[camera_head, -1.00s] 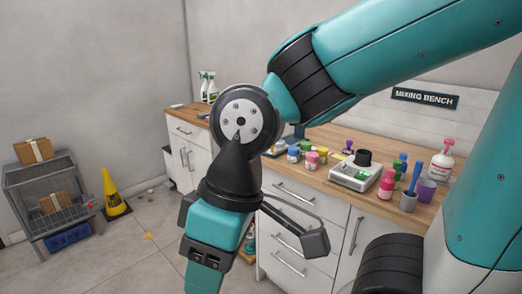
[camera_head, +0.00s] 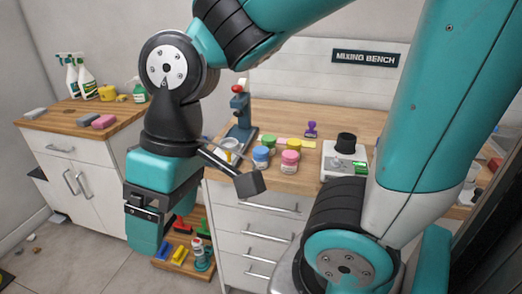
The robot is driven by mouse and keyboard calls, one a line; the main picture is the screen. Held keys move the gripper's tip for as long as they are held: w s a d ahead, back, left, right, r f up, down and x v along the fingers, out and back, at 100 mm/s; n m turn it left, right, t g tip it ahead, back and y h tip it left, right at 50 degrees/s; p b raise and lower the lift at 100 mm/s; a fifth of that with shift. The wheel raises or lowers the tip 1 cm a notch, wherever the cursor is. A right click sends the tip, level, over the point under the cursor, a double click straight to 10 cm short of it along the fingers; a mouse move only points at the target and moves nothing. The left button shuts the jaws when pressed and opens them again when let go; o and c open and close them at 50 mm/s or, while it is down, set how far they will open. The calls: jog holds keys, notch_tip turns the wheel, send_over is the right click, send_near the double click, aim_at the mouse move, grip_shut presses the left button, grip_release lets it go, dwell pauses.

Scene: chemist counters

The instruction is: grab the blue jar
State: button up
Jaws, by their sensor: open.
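The blue jar (camera_head: 261,157) stands upright on the wooden bench top, with a white label and a blue lid. It is in a close group with a green-lidded jar (camera_head: 268,141) behind it, a pink jar (camera_head: 290,161) to its right and a yellow jar (camera_head: 294,145) behind the pink one. My gripper (camera_head: 205,186) is open, in front of the bench and left of the jars in the picture. One dark finger reaches right, just below the blue jar in the picture; the rest is largely hidden by my teal wrist. It appears empty and apart from the jar.
A blue-grey stand (camera_head: 241,112) is behind and left of the jars. A scale (camera_head: 344,162) with a black pot stands to the right, and a purple stamp (camera_head: 311,130) behind. A side counter (camera_head: 62,125) holds spray bottles and sponges. A low wooden shelf (camera_head: 183,262) holds coloured items.

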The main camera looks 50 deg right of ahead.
jog(key=w+d+r+m+h+p, duration=0.2)
jog(key=w+d+m, duration=0.7)
jog(key=w, duration=0.1)
jog(key=m+h+p, duration=0.2)
jog(key=m+p, duration=0.2)
jog(key=m, duration=1.6)
send_over(261, 150)
notch_tip(261, 150, down, 2)
jog(key=f, duration=0.1)
jog(key=f+p, duration=0.1)
jog(key=f, duration=0.8)
jog(key=shift+w+d+f+p, duration=0.2)
jog(key=shift+p, duration=0.15)
jog(key=shift+a+f+p, duration=0.15)
jog(key=shift+f+p, duration=0.75)
jog(key=shift+f, duration=2.05)
jog(key=shift+s, duration=0.1)
jog(key=c, duration=1)
